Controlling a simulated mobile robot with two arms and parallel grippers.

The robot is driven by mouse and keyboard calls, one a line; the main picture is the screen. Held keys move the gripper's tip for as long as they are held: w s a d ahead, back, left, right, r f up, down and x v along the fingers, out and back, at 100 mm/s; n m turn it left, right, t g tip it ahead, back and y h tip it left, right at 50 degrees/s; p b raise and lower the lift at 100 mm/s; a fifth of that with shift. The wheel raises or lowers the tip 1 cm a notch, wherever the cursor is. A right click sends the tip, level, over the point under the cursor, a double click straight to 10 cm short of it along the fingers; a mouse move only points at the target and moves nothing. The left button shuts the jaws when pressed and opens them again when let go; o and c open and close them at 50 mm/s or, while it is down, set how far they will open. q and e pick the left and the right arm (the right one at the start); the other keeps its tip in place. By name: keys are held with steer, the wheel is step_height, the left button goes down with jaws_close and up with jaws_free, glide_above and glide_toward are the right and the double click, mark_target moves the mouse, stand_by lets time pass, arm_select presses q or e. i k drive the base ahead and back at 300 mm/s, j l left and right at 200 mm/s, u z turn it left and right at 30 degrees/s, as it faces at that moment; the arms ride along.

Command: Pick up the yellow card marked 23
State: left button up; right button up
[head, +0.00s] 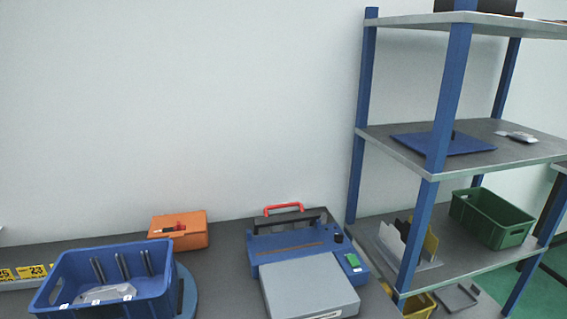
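The yellow card (34,271) at the left looks marked 23, though the print is small. It stands in a grey holder strip (20,284) behind and left of a blue crate. Another yellow card (5,275) is beside it on the left, cut by the picture's edge and only partly readable. Neither of my grippers shows in the head view.
The blue crate (150,282) holds metal castings and sits on a blue round base (189,291). An orange box (196,239) stands behind it. A blue machine (262,268) with a grey plate is to the right. Shelves (447,269) stand at the right.

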mark_target(37, 271)
steer(key=i+j+u, duration=0.15)
steer(key=j, duration=0.2)
steer(key=i+j+u, duration=0.1)
steer(key=j, duration=0.3)
steer(key=i+j+u, duration=0.15)
steer(key=j, duration=0.2)
steer(key=i+j+u, duration=0.15)
steer(key=j+u, duration=0.15)
steer(key=u, duration=0.65)
